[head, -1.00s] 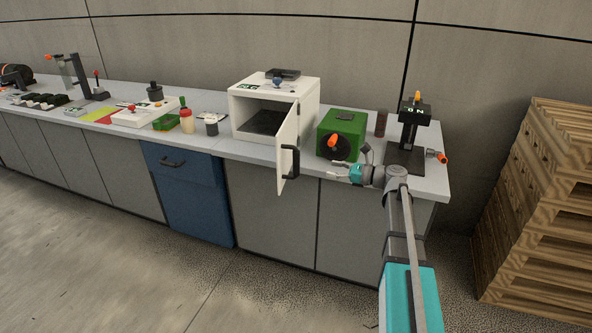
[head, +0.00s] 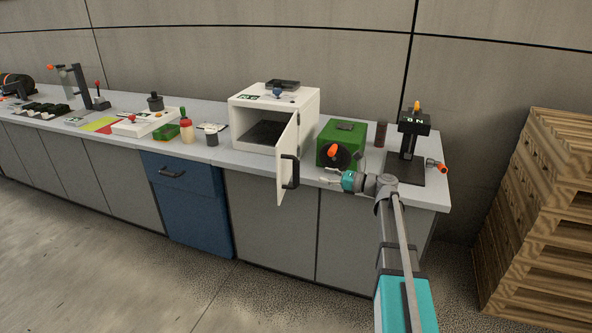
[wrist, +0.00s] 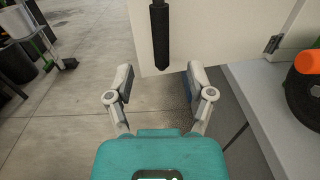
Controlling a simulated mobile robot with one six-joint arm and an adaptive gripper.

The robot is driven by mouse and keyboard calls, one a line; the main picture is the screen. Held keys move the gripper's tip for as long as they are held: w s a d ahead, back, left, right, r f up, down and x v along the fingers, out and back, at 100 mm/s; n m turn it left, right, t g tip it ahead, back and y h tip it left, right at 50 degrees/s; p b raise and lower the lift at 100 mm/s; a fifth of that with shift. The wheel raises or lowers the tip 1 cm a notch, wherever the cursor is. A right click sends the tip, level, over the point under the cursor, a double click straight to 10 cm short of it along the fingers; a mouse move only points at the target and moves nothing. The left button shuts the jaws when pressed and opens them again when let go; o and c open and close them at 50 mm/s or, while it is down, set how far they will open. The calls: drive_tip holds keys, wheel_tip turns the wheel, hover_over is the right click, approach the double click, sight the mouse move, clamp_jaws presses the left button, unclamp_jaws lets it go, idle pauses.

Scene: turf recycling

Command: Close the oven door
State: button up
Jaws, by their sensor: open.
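The white oven (head: 262,112) stands on the grey counter with its front open and a dark interior showing. Its white door (head: 287,165) is swung wide open toward the counter's front edge, with a black vertical handle (head: 291,171) on its outer face. My gripper (head: 330,178) is open and empty, to the right of the door and apart from it. In the wrist view my gripper (wrist: 158,82) shows its two fingers spread, with the door (wrist: 205,30) and the lower part of its handle (wrist: 160,35) just ahead and above.
A green box (head: 341,143) with an orange knob stands right of the oven, close behind my gripper. A black stand (head: 408,150) is farther right. Wooden pallets (head: 545,210) are stacked at the right. The floor (head: 110,285) before the cabinets is clear.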

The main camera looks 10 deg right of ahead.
sight(296, 169)
drive_tip(key=x, duration=1)
drive_tip(key=shift+w+a, duration=0.2)
clamp_jaws()
